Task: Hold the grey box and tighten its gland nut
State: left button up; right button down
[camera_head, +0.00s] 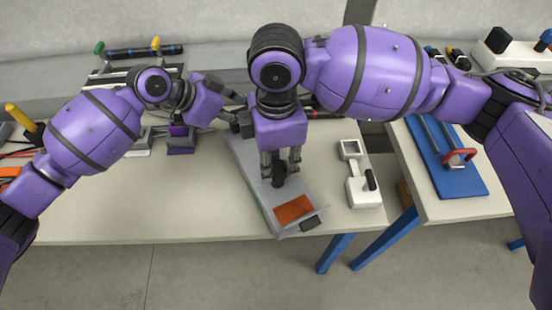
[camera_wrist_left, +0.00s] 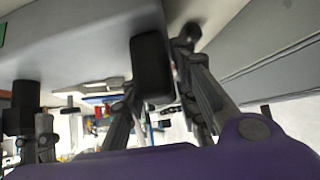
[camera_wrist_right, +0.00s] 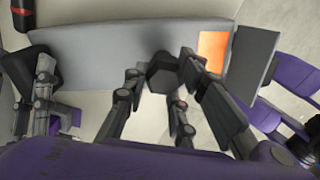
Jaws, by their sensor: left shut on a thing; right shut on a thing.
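The grey box (camera_head: 254,182) lies on the table, long and flat, with an orange panel (camera_head: 294,209) at its near end. My left gripper (camera_head: 240,119) is at the box's far end, shut on a black block on its end face (camera_wrist_left: 151,65). My right gripper (camera_head: 280,164) points down over the box, shut around the dark gland nut (camera_head: 278,180). In the right wrist view the nut (camera_wrist_right: 163,72) shows as a dark six-sided piece between the fingers. The nut's thread and seating are hidden.
A white device with a black knob (camera_head: 364,188) stands right of the box. A blue board with a red handle (camera_head: 462,180) lies on the right table. A rack (camera_head: 135,65) stands at the back left.

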aim_at(277, 163)
jog(key=shift+w+m, duration=0.2)
jog(key=shift+m, duration=0.4)
jog(key=shift+r, duration=0.1)
jog(key=c, duration=1.7)
grip_release()
jog(key=shift+o, duration=0.7)
jog(key=shift+s, duration=0.15)
notch_tip(277, 163, up, 12)
